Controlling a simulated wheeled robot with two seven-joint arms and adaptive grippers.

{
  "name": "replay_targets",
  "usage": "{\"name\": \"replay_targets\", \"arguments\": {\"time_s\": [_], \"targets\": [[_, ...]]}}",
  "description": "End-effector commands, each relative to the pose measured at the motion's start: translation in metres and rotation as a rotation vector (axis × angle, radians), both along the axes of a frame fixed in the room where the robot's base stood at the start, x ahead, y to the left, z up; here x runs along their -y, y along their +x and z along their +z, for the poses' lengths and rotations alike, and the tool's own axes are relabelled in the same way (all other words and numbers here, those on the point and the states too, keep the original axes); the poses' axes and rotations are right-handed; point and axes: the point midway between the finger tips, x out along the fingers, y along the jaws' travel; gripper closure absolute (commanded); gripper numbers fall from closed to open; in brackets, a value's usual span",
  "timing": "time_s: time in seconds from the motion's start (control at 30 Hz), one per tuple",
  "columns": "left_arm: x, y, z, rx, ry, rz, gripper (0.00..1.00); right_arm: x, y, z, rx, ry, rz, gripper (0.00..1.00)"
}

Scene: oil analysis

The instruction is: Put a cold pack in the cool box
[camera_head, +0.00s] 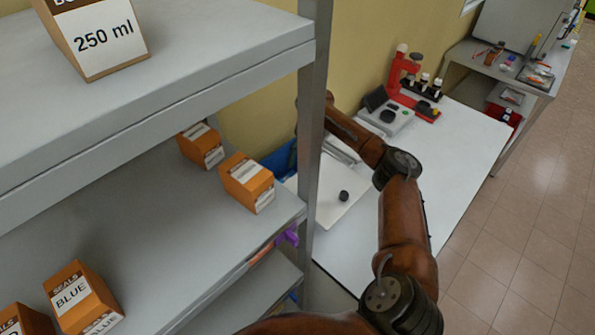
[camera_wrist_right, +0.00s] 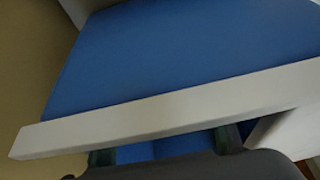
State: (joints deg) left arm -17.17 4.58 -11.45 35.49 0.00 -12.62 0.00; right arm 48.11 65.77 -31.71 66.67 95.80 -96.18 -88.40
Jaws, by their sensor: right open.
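My right gripper (camera_wrist_right: 166,150) is at the bottom of the right wrist view, with its two dark green fingertips apart and nothing clearly between them. A blue surface with a white edge strip (camera_wrist_right: 165,118) fills most of that view, just beyond the fingers. More blue shows between the fingers. I cannot tell whether this is the cool box or something else. In the head view, my right arm reaches behind the shelf post, which partly hides its end. A blue object (camera_head: 281,158) shows beside the post there. No cold pack can be made out. My left gripper is not in view.
A grey shelf (camera_head: 150,225) with orange boxes (camera_head: 247,182) and its upright post (camera_head: 313,130) stand close on the left. A white table (camera_head: 465,150) holds a scale (camera_head: 388,117) and a red microscope (camera_head: 401,68). Tiled floor (camera_head: 500,245) is clear on the right.

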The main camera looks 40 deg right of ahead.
Motion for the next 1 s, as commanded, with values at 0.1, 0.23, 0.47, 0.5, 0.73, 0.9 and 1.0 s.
{"name": "replay_targets", "arguments": {"time_s": [0.1, 0.23, 0.47, 0.5, 0.73, 0.9, 1.0], "targets": [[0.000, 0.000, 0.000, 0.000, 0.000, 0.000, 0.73, 0.010, 0.003, 0.026, 0.006, -0.001, -0.002, 0.53], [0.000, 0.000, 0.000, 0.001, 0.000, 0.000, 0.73, 0.020, 0.003, 0.051, 0.005, 0.000, -0.002, 0.53], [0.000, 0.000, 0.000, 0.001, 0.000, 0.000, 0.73, 0.032, 0.004, 0.080, 0.003, 0.000, 0.000, 0.53], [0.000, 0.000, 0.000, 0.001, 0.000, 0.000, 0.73, 0.033, 0.004, 0.082, 0.002, 0.000, -0.001, 0.53], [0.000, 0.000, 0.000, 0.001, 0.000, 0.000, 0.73, 0.035, 0.004, 0.087, 0.001, 0.000, 0.001, 0.53], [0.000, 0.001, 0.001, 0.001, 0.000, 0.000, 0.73, 0.035, 0.004, 0.087, 0.001, 0.000, 0.001, 0.53], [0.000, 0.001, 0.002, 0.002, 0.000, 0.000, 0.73, 0.035, 0.004, 0.088, 0.002, 0.000, 0.001, 0.53]]}}
